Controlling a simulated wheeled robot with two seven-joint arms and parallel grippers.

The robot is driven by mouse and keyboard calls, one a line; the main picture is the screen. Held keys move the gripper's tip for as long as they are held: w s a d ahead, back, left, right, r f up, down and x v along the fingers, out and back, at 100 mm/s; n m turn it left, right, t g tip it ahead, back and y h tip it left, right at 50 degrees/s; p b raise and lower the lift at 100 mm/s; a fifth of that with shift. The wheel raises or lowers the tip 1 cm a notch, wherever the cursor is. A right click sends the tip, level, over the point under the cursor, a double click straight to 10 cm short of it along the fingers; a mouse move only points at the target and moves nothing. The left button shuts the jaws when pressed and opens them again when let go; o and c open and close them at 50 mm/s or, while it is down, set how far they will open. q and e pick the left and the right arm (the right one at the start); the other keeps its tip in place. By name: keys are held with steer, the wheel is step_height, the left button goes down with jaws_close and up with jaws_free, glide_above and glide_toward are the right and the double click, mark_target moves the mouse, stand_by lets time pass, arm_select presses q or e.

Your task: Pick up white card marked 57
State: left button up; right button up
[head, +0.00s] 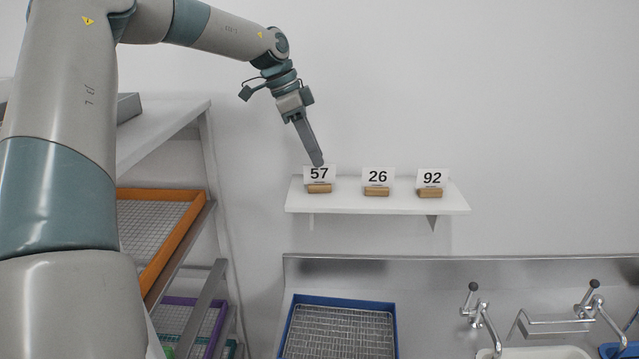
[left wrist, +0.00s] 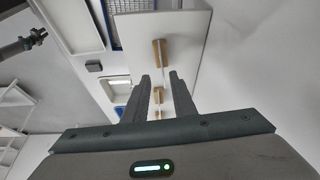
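The white card marked 57 (head: 319,174) stands upright in a wooden block holder (head: 319,188) at the left end of the white wall shelf (head: 375,205). My left gripper (head: 318,162) reaches down from the upper left, its tips at the card's top edge and overlapping it slightly in the head view. In the left wrist view the two fingers (left wrist: 159,77) are apart with nothing gripped between them. The nearest wooden holder (left wrist: 160,53) lies just beyond the tips; its card is nearly edge-on and its number is unreadable. My right gripper is not in view.
Cards marked 26 (head: 378,176) and 92 (head: 432,178) stand in similar holders to the right on the shelf. Below are a blue-rimmed mesh tray (head: 340,300) and sink taps (head: 480,320). A rack with an orange-framed tray (head: 160,270) stands left.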

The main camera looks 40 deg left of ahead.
mark_target(319, 178)
arm_select(q)
steer(key=shift+w+f+p, duration=0.15)
steer(key=shift+f+p, duration=0.4)
steer(key=shift+p, duration=0.1)
steer(key=x, duration=0.1)
steer(key=p, duration=0.1)
steer(key=p+x, duration=0.1)
steer(key=shift+w+a+f, duration=0.1)
steer(key=shift+a+f, duration=0.05)
steer(key=shift+f, duration=0.25)
steer(key=shift+w+f, duration=0.2)
steer(key=shift+f, duration=0.4)
steer(key=shift+c, duration=0.7)
jaws_close()
